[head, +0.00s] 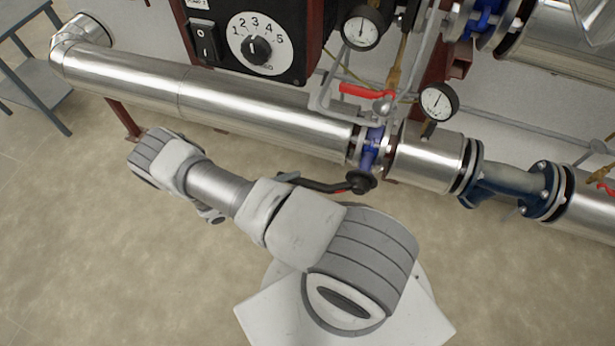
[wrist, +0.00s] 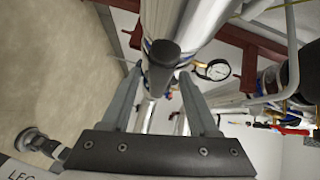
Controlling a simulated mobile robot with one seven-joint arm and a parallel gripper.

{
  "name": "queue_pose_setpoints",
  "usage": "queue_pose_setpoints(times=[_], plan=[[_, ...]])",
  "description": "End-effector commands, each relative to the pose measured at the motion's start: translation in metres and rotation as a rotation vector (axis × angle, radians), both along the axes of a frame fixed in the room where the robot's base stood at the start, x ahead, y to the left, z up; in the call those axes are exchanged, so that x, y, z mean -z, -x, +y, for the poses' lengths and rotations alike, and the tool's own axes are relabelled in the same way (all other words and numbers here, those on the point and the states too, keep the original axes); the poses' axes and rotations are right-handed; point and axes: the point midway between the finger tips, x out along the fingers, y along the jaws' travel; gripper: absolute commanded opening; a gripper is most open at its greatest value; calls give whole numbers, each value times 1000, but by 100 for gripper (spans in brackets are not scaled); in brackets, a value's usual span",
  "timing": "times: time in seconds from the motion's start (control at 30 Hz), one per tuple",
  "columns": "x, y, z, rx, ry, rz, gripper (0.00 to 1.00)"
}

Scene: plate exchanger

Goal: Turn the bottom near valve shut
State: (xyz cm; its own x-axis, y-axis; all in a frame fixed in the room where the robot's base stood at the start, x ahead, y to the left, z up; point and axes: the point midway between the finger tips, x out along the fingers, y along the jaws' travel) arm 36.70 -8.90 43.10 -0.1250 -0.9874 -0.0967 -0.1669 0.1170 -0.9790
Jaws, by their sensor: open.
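The valve's blue body (head: 371,151) sits in the steel pipe line at centre in the head view. Its black lever handle (head: 325,186) reaches left from a round dark hub, and its left end passes behind my arm. My gripper (wrist: 158,76) is open in the wrist view. Its two grey fingers stand on either side of the dark handle end (wrist: 163,58), with no clear grip on it. In the head view my arm hides most of the gripper. Whether a finger touches the handle cannot be told.
A small valve with a red lever (head: 366,92) and a pressure gauge (head: 438,101) sit just above the valve. A silver pipe (head: 215,96) runs left, beneath a black control box (head: 253,45). Blue flanged fittings (head: 510,184) lie right. The floor (head: 70,250) at left is clear.

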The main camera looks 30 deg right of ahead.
Motion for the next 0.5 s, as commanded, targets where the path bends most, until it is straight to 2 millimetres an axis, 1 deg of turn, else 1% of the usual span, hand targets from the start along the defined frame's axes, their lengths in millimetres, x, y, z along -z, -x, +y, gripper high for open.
queue_pose_setpoints(times=[0.03,0.2,0.33,0.5], plan=[[2,2,-11,2,2,2,61],[4,5,-37,2,1,0,61],[5,6,-49,1,1,0,61],[5,7,-53,0,0,0,61]])
